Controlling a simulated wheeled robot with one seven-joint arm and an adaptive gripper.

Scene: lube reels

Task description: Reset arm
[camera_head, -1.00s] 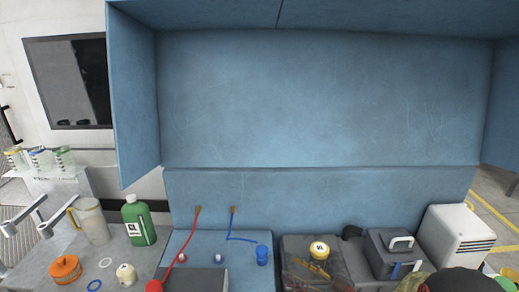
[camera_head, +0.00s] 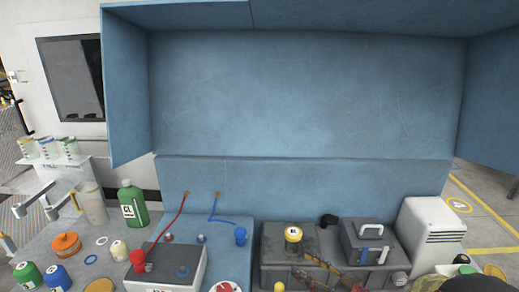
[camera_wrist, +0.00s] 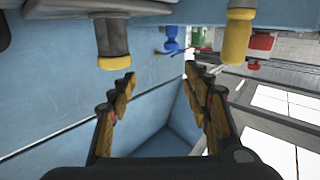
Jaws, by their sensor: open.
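My gripper (camera_wrist: 160,76) shows in the wrist view with its two dark, yellow-padded fingers spread apart. Nothing is between the fingers. The wrist view looks tilted over, with the blue cabinet panel (camera_wrist: 60,95) behind the fingers. A grey fitting with a yellow end (camera_wrist: 112,48) and a yellow-ended piece (camera_wrist: 236,38) are near the top of that view, apart from the fingertips. A dark rounded shape at the lower right edge there may be part of my arm.
A blue cabinet (camera_head: 300,95) stands behind.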

